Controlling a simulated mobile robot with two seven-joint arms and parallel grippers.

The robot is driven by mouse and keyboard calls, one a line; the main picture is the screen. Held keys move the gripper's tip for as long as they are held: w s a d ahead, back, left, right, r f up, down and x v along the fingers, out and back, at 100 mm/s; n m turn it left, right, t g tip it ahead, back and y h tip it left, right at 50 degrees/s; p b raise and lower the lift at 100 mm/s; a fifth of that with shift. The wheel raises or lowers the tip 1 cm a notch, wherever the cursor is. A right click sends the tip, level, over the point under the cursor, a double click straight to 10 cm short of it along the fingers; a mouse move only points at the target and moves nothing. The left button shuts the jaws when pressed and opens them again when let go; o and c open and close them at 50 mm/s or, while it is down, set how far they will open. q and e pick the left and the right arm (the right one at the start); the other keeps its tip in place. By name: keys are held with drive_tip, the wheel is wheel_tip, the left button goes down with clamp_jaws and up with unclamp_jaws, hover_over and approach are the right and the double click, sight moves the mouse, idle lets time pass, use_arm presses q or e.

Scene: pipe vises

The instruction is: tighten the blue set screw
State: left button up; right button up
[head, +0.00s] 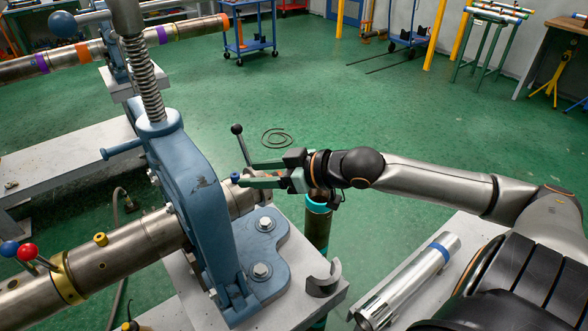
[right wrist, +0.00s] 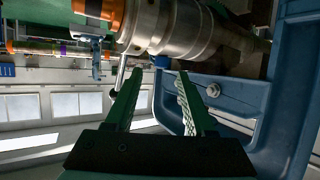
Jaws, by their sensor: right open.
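The blue set screw (head: 235,178) shows as a small blue head on the metal pipe end just past the large blue vise (head: 190,185). My right gripper (head: 243,172) is open, with its green fingers reaching left to the pipe end. In the right wrist view the blue screw head (right wrist: 161,61) lies between and just beyond the two fingertips (right wrist: 158,75). I cannot tell whether either finger touches it. My left gripper is not in view.
A lever with a black ball (head: 237,129) rises by my right fingers. A yellow collar (head: 66,279) with red and blue ball handles sits on the pipe at the left. A bench with a silver tube (head: 420,275) stands at lower right. Green floor behind is mostly clear.

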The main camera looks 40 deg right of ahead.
drive_tip(key=p+v, duration=0.6)
drive_tip(key=v, duration=0.3)
idle(0.5)
idle(0.7)
